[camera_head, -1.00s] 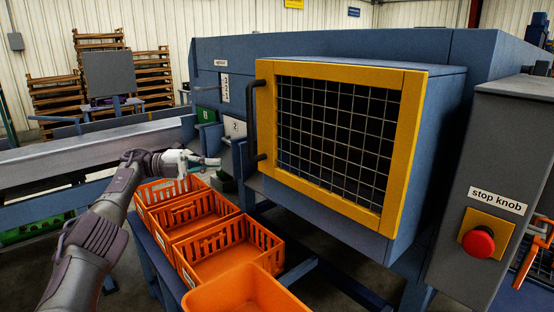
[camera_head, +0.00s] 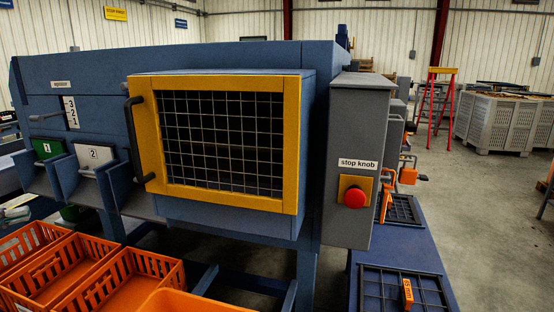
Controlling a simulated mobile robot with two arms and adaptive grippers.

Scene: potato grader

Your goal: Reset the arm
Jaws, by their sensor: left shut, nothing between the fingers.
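My right gripper is not in view.
Orange crates (camera_head: 174,268) stand in a row at the lower left. The blue grader has a yellow-framed mesh guard (camera_head: 296,140) with a dark handle. A grey box with a red stop knob (camera_head: 354,197) stands right of it. A black grid tray (camera_head: 382,293) lies lower right. Open floor lies beyond.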

